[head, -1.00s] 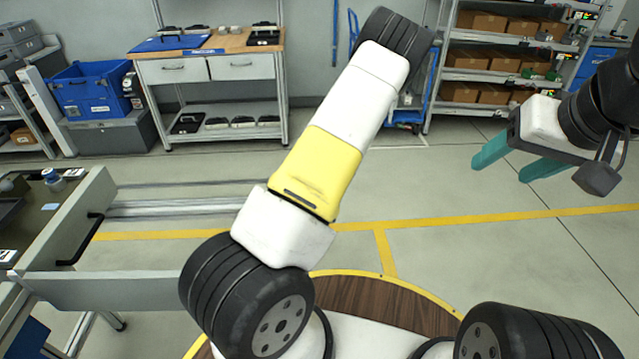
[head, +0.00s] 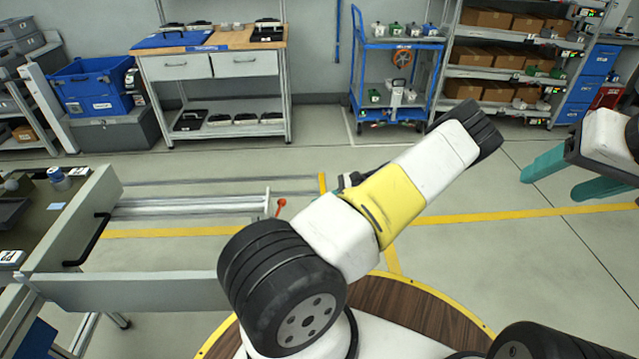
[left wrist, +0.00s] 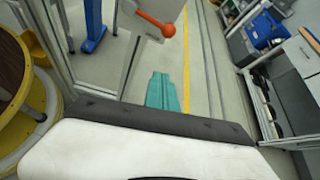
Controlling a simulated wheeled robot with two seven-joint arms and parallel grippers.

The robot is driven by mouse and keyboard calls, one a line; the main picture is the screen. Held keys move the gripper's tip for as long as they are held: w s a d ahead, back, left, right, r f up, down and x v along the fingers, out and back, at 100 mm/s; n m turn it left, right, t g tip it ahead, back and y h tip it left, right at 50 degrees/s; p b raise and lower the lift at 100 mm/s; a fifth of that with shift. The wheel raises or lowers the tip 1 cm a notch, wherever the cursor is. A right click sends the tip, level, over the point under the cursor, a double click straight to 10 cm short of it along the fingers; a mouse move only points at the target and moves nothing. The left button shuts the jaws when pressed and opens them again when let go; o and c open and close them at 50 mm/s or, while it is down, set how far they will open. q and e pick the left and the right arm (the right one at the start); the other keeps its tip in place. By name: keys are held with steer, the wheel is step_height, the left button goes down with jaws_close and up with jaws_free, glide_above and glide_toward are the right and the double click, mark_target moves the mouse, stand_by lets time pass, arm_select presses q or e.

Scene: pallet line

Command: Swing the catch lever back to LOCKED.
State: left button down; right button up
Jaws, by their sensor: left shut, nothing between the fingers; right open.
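The catch lever (head: 281,206) shows in the head view as a small red-orange end beside the post at the end of the grey rails. In the left wrist view the catch lever (left wrist: 166,29) has a round orange knob and an orange arm against a pale plate. Its LOCKED marking is not readable. My left gripper (left wrist: 162,92) is shut and empty, its teal fingers together below the knob in the picture and apart from it. In the head view my left arm hides most of that gripper. My right gripper (head: 560,180) is open and empty at the right edge.
The grey rails (head: 190,207) run left to the open drawer-like frame (head: 130,291). A blue trolley (head: 398,44) and a shelf rack (head: 510,75) stand at the back. A workbench (head: 212,52) stands back left. Floor between is clear.

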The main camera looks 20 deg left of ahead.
arm_select(q)
steer(key=s+a+f, duration=0.1)
steer(key=s+a, duration=0.3)
steer(key=a, duration=0.4)
steer(key=shift+s, duration=0.2)
steer(key=shift+a, duration=0.1)
stand_by(0.3)
